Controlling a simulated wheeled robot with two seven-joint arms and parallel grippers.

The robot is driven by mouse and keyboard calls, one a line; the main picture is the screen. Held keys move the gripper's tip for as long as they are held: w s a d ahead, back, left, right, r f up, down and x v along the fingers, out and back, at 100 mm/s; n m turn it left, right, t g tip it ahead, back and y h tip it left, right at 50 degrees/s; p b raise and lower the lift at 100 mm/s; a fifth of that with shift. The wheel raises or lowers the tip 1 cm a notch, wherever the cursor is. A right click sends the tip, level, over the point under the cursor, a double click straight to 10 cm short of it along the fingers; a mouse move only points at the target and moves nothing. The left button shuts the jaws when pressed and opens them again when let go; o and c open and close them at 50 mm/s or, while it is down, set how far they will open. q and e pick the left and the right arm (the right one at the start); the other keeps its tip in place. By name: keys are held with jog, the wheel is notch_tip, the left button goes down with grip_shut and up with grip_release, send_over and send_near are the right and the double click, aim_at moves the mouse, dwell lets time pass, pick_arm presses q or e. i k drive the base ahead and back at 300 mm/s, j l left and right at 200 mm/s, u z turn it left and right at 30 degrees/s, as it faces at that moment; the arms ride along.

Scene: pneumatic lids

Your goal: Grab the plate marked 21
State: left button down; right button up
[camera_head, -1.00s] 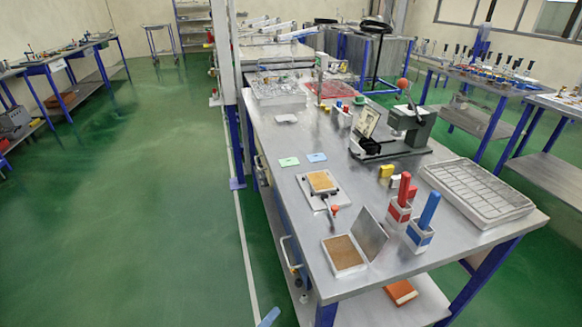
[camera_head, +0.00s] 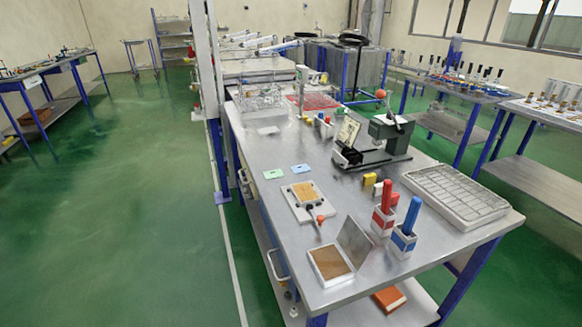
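A small green plate (camera_head: 273,174) and a small blue plate (camera_head: 300,169) lie flat, side by side and apart, on the left part of the metal workbench (camera_head: 350,205). Any marks on them are too small to read, so I cannot tell which one bears 21. Neither of my grippers is in view.
Near the plates stand a fixture with a tan pad (camera_head: 306,192), an open box with a tan inside (camera_head: 330,262), red (camera_head: 386,197) and blue (camera_head: 411,216) handled tools in holders, a green press (camera_head: 388,138) and a wire tray (camera_head: 456,193). Green floor (camera_head: 120,230) to the left is clear.

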aim_at(304, 193)
jog(key=k+l, duration=0.1)
jog(key=l, duration=0.35)
jog(key=k+l, duration=0.1)
jog(key=l, duration=0.3)
jog(key=k+l, duration=0.1)
jog(key=l, duration=0.35)
jog(key=k+l, duration=0.1)
jog(key=l, duration=0.35)
jog(key=k+l+u, duration=0.1)
jog(key=l, duration=0.3)
